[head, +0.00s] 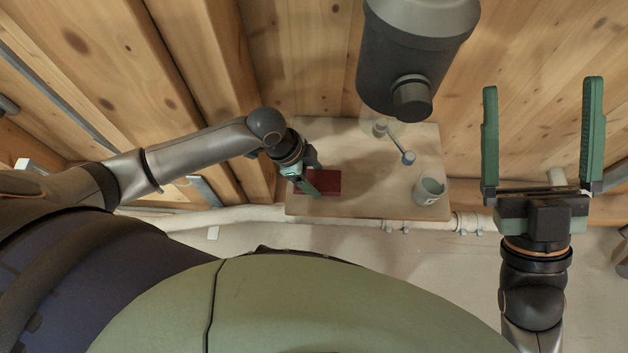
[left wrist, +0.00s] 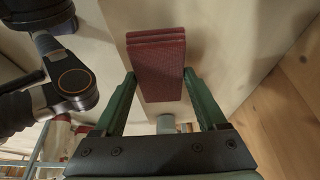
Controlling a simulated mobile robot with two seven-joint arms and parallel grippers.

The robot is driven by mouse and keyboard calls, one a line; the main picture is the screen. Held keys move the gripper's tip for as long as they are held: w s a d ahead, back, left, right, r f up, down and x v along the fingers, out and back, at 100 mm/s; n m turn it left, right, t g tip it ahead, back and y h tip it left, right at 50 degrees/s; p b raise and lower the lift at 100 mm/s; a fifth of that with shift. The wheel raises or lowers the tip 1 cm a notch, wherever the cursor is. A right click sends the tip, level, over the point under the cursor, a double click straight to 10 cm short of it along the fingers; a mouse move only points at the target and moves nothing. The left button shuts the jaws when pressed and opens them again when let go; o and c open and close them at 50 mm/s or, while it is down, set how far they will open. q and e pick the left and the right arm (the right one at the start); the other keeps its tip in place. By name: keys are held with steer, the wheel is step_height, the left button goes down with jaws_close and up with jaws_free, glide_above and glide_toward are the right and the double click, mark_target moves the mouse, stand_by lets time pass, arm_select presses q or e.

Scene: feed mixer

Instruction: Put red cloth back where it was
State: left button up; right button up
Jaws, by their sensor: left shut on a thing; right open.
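The red cloth (head: 328,182) is a folded, dark red block at the left front of a small pale wooden shelf (head: 320,140) in the head view. My left gripper (head: 308,182) reaches it from the left and is shut on it. In the left wrist view the red cloth (left wrist: 158,65) sits between the two green fingers of the left gripper (left wrist: 159,73), its layered edge facing up the picture. I cannot tell whether the cloth touches the shelf. My right gripper (head: 541,88) is open and empty, to the right of the shelf.
A lever with a blue-grey knob (head: 408,157) reaches over the shelf, below a large dark grey cylindrical machine (head: 415,40). A pale pipe (head: 240,214) runs along the shelf's front. The shelf's middle is clear.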

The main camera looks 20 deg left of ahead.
mark_target(310, 178)
arm_select(q)
step_height(310, 178, down, 2)
steer(key=shift+w+f+b, duration=0.15)
steer(key=shift+b, duration=0.45)
steer(key=shift+f+b, duration=0.3)
steer(key=shift+f, duration=0.2)
arm_select(e)
steer(key=y, duration=0.1)
steer(key=s+n+y, duration=0.1)
steer(key=s+r+n+y, duration=0.1)
steer(key=shift+s+a+r, duration=0.1)
steer(key=shift+s+a, duration=0.05)
steer(key=shift+a, duration=0.1)
arm_select(q)
steer(key=shift+f, duration=0.15)
steer(key=o, duration=1.1)
steer(key=shift+o, duration=0.2)
